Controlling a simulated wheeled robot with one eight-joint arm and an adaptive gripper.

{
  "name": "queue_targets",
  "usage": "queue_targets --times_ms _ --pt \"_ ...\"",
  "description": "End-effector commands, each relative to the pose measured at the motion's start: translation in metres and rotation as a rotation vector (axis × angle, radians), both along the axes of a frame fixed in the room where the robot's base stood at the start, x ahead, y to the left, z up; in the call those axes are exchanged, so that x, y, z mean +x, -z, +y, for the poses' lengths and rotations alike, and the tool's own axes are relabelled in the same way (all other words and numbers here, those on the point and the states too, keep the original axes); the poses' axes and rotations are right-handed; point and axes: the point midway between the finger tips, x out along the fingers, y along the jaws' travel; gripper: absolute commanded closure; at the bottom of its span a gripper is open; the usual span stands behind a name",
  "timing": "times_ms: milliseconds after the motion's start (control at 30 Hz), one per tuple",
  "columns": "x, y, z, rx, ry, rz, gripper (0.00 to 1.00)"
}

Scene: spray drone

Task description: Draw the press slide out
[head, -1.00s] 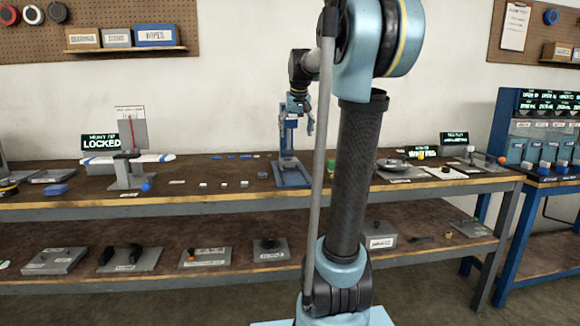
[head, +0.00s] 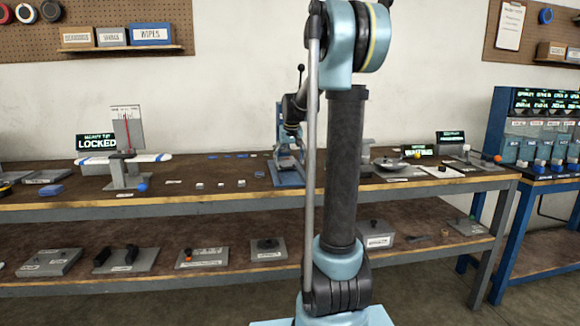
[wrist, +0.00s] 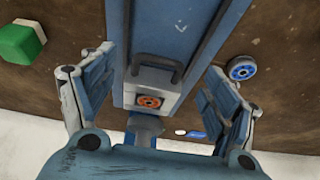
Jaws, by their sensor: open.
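The blue press (head: 278,118) stands on the bench top, partly hidden behind my arm. In the wrist view its blue frame (wrist: 188,35) runs away from me. A grey block, which looks like the press slide (wrist: 133,92), sits in the frame with a dark U-shaped handle (wrist: 178,77) and an orange round part (wrist: 150,101) on it. My gripper (wrist: 160,68) is open, with one finger on each side of the grey block and its handle. The fingers appear apart from the block. In the head view my gripper (head: 287,150) is low at the press.
In the wrist view a green block (wrist: 20,42) lies at the left and a blue wheel (wrist: 242,68) at the right. In the head view a weighing-type stand (head: 128,165) with a LOCKED display (head: 97,143) is to the left. Several small parts lie between.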

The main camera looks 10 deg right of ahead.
Motion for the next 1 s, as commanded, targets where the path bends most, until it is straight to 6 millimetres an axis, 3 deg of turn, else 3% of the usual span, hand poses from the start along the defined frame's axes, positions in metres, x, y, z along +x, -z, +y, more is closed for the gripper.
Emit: queue_targets --times_ms 233,600,900,1000 --pt "0.010 0.023 0.000 0.000 0.000 0.000 0.20" --pt "0.011 0.026 -0.001 0.000 0.001 0.000 0.20" --pt "0.011 0.026 -0.002 0.000 0.002 0.000 0.88" --pt "0.011 0.027 -0.002 0.001 0.002 0.000 0.95"
